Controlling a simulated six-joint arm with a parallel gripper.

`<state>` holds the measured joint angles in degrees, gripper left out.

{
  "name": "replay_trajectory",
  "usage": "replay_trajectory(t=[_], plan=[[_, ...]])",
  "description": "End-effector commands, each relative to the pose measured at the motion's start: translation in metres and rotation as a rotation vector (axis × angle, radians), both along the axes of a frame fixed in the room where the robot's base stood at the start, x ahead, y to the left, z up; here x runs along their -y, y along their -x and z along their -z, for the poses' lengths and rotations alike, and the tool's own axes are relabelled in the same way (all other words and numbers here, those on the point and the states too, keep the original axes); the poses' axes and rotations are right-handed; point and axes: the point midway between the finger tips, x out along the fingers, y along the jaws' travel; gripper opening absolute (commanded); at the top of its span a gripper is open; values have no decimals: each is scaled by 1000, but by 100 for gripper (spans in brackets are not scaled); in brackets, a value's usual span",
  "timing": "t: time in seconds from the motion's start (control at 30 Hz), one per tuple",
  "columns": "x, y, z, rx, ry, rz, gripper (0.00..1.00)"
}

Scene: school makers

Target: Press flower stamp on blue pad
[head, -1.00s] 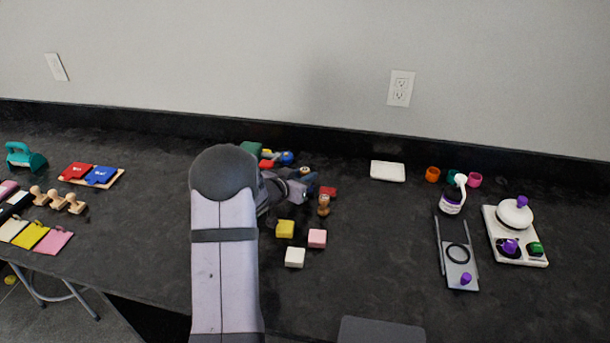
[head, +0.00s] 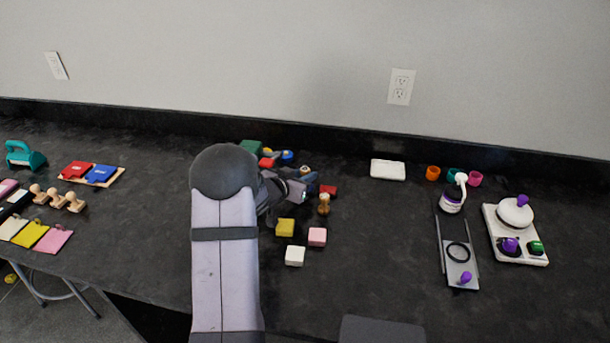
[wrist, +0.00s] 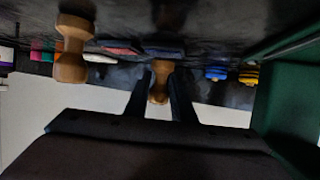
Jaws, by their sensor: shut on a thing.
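My gripper (wrist: 159,92) is shut on a wooden stamp (wrist: 159,96), holding it by its rounded knob. The wrist view appears upside down. A blue pad (wrist: 165,53) shows at the stamp's base end; I cannot tell whether they touch. In the head view my gripper (head: 303,190) is over the middle of the counter, with the blue pad (head: 311,177) partly hidden beside it. The held stamp is hidden there, and its printing face shows in neither view. Another wooden stamp (head: 323,205) stands close by; a stamp also shows in the wrist view (wrist: 72,48).
A red pad (head: 328,190) lies next to the gripper. Yellow (head: 285,228), pink (head: 317,237) and white (head: 295,256) blocks lie in front. A green box (head: 250,147) stands behind. The counter toward the white tray (head: 388,171) is mostly clear.

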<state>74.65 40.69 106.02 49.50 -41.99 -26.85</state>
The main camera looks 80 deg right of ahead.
Motion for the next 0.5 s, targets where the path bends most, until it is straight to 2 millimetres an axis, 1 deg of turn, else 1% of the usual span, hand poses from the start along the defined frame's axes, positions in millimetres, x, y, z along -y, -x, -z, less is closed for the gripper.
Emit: replay_trajectory(t=[0.5], plan=[[0,0,6,0,1,0,0]])
